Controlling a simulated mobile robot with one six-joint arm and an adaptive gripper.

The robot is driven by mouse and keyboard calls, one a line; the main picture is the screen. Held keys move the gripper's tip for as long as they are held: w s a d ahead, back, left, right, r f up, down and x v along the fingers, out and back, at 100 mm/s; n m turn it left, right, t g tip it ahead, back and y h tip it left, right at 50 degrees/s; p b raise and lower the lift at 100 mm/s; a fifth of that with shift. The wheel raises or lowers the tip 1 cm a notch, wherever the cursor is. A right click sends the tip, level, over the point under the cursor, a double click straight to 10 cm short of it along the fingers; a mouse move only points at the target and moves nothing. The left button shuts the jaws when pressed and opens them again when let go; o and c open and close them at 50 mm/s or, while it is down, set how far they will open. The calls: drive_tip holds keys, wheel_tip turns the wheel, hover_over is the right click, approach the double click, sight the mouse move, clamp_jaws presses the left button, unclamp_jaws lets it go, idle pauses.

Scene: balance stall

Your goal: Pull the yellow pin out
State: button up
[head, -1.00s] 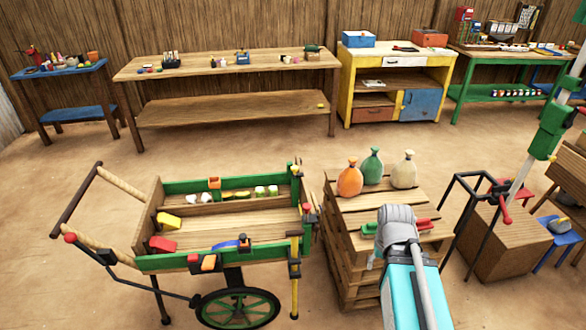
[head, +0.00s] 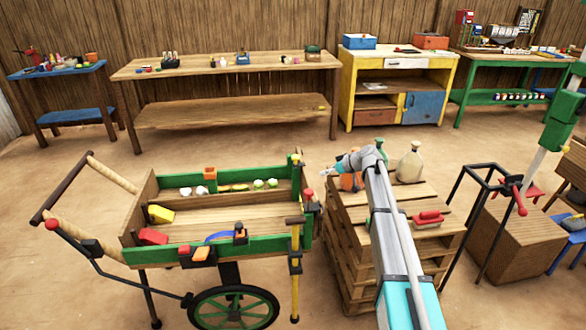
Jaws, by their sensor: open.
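The yellow pin (head: 295,238) is a thin upright rod at the right end of the green-sided cart (head: 265,246), at its near corner. Black brackets sit around it, and its lower part extends below the cart side. My gripper (head: 343,166) is over the pallet stack, right of the cart and farther back than the pin. It points left and is open, small in view, with nothing visible in it. It is apart from the pin.
A black metal frame (head: 462,205) stands farther right. Bare floor lies behind the cart.

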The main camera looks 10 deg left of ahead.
drive_tip(key=n+t+y+b, duration=0.1)
drive_tip(key=n+y+b, duration=0.1)
approach(295, 156)
drive_tip(key=s+d, duration=0.2)
drive_tip(key=d, duration=0.1)
drive_tip(key=shift+d+r+t, duration=0.15)
drive_tip(key=shift+r+t, duration=0.15)
drive_tip(key=shift+r, duration=0.2)
drive_tip(key=b+x, duration=0.5)
drive_tip(key=x, duration=0.7)
drive_tip(key=shift+b+x, duration=0.3)
drive_tip(key=shift+x, duration=0.6)
drive_tip(key=shift+s, duration=0.1)
drive_tip(key=shift+r, duration=0.15)
clamp_jaws()
